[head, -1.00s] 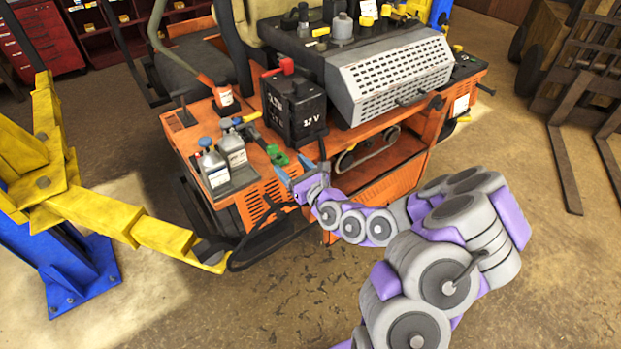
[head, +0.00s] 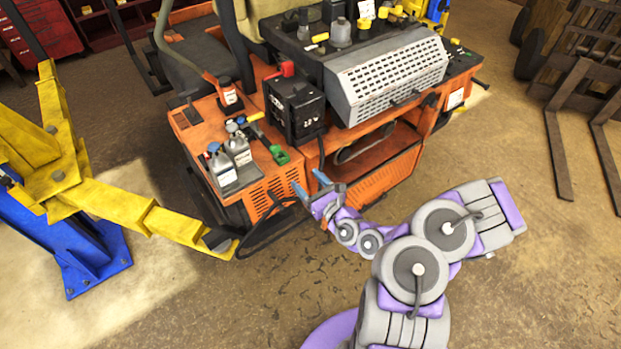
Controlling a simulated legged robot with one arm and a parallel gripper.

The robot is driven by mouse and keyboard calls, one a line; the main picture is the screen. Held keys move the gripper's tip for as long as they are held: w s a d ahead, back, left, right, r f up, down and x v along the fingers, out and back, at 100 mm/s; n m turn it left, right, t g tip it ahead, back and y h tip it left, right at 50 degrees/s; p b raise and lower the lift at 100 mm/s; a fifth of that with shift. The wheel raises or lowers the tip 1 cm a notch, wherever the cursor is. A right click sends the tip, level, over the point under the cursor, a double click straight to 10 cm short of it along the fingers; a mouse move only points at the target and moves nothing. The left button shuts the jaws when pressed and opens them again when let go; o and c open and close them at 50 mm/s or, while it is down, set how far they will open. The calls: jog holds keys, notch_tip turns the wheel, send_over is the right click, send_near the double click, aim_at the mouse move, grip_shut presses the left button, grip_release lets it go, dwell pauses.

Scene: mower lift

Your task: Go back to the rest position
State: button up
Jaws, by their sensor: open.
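My gripper (head: 310,186) is in the middle of the head view, in front of the orange mower (head: 385,165). Its two blue fingertips are apart and nothing shows between them. The fingers point up and left toward the mower's front side. I cannot tell whether they touch it. My purple and grey arm is bent and reaches in from the lower right.
A yellow lift arm (head: 150,215) on a blue post (head: 70,245) stands at the left. Bottles (head: 221,166), a green-handled tool (head: 279,154) and a black battery box (head: 294,107) sit on the mower. Forklift forks (head: 560,160) are at the right. The floor in front is clear.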

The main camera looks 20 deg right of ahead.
jog(key=shift+s, duration=0.5)
